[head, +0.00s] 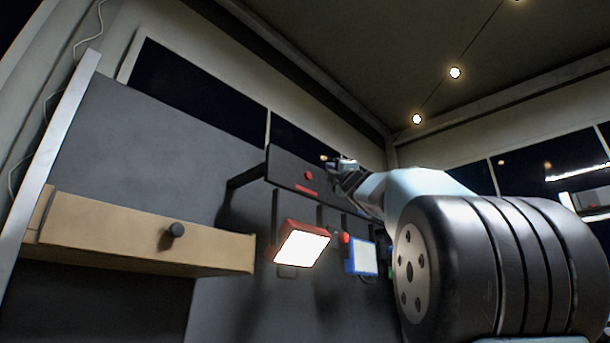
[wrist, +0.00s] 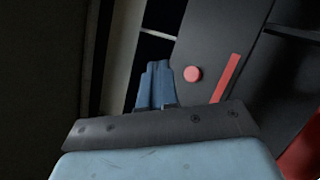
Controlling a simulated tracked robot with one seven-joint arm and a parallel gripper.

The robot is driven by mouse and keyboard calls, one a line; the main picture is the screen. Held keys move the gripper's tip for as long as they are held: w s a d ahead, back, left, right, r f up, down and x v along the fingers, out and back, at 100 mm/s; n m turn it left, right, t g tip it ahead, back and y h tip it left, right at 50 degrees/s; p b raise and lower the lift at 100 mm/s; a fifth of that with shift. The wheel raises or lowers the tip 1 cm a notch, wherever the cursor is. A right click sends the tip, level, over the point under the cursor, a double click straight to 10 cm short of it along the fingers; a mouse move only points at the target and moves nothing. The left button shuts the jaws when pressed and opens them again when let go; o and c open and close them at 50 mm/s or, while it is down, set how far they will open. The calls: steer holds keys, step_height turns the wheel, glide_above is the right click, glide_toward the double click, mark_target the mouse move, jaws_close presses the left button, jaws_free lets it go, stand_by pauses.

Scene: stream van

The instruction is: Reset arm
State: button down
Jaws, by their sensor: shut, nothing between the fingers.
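My gripper (head: 336,161) is raised at the end of my pale blue arm, near the dark wall panel (head: 283,168) in the head view. In the wrist view the blue fingers of my gripper (wrist: 155,72) are together, with nothing between them. The panel carries a round red button (wrist: 192,74) and a red bar (wrist: 226,78), just right of the fingers. In the head view the button (head: 308,175) and the bar (head: 306,189) lie left of and below my gripper. I cannot tell how far the fingers are from the panel.
A red-framed lit screen (head: 301,246) and a blue-framed one (head: 362,257) are mounted below the panel. A wooden drawer (head: 130,240) with a black knob juts out at left. Dark windows line the wall, and bulbs (head: 455,72) hang under the ceiling.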

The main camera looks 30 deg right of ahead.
steer(key=shift+w, duration=0.1)
stand_by(0.3)
steer(key=s+a+f+m+g+h, duration=0.15)
steer(key=f+m+g, duration=0.3)
steer(key=f, duration=0.65)
steer(key=s+a+f+m+g+h, duration=0.1)
steer(key=a+f+m+g, duration=0.35)
steer(key=f, duration=0.75)
steer(key=s+a+f+m+g+h, duration=0.1)
steer(key=f+m+g, duration=0.1)
steer(key=f+m, duration=0.7)
steer(key=s+a+f+g+y, duration=0.1)
steer(key=s+a+f+g, duration=0.2)
steer(key=s+f, duration=0.3)
steer(key=s+a+f+m+g+y, duration=0.1)
steer(key=s+a+f, duration=0.5)
steer(key=f, duration=1)
steer(key=s+a+f+g+y, duration=0.2)
steer(key=s+a+f+g, duration=0.3)
steer(key=f, duration=0.7)
steer(key=shift+s+m+y, duration=0.3)
steer(key=shift+s+y, duration=0.05)
steer(key=shift+s, duration=0.4)
steer(key=shift+f, duration=0.1)
